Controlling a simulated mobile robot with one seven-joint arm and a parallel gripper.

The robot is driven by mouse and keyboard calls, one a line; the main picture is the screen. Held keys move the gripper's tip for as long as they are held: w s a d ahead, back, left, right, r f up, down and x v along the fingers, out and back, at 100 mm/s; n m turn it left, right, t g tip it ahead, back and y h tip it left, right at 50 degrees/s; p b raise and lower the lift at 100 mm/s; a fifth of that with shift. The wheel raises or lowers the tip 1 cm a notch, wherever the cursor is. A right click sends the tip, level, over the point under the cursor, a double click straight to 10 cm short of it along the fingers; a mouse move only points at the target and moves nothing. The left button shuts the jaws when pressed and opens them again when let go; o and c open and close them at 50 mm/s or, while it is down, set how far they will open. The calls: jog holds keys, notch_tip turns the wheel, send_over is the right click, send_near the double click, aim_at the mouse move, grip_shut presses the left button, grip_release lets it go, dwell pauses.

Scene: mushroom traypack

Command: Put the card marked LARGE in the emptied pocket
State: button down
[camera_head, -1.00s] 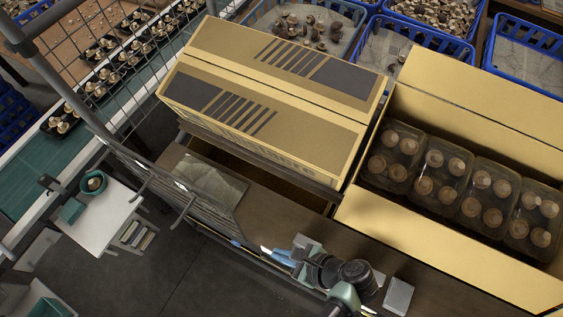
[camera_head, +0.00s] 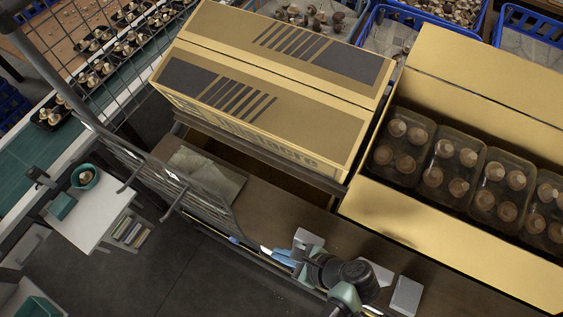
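No card with a readable LARGE mark shows in the head view. A small rack with several thin coloured cards or slips (camera_head: 128,230) stands beside the white side table at the lower left; I cannot read them or tell whether a pocket is empty. My gripper (camera_head: 300,263) is at the bottom centre, over the dark bench by its front edge. My own wrist partly hides it, and I cannot make out its fingers or anything held. A grey block (camera_head: 308,240) and a blue item (camera_head: 284,257) are close by it. Another pale grey block (camera_head: 406,296) lies to its right.
A closed yellow carton (camera_head: 270,100) stands behind the bench. An open carton (camera_head: 440,235) at right holds several clear trays of mushrooms. A wire mesh guard (camera_head: 195,195) rises at left. The white side table (camera_head: 92,222) bears a teal bowl (camera_head: 84,176). Grey floor is clear between.

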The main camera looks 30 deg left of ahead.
jog(key=shift+f+b, duration=1.85)
jog(key=shift+b, duration=0.15)
jog(key=shift+f+b, duration=0.7)
jog(key=shift+f, duration=0.7)
jog(key=shift+s+f, duration=0.15)
jog(key=shift+f, duration=0.2)
jog(key=c, duration=1)
grip_release()
jog(key=shift+r, duration=0.1)
